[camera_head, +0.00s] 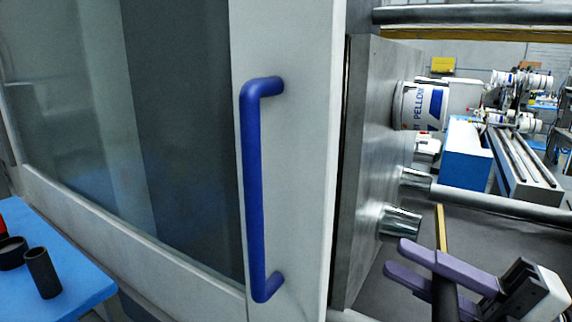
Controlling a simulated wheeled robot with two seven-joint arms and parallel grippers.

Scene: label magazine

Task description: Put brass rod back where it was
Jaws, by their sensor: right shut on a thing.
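The brass rod (440,228) shows as a thin, yellowish, nearly upright bar at the lower right. My right gripper (400,258), with purple fingers, comes in from the lower right and is shut on the rod. The rod's top stands above the upper finger; the fingers hide its middle. A wider dark upright piece (446,300) shows below the fingers, and I cannot tell whether it is part of the rod. My left gripper is out of view.
A pale machine door with a blue handle (254,190) fills the middle. A grey metal plate (370,160) with shiny round studs (400,221) stands close left of my right gripper. A blue table (60,255) with dark cylinders (43,272) is at lower left.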

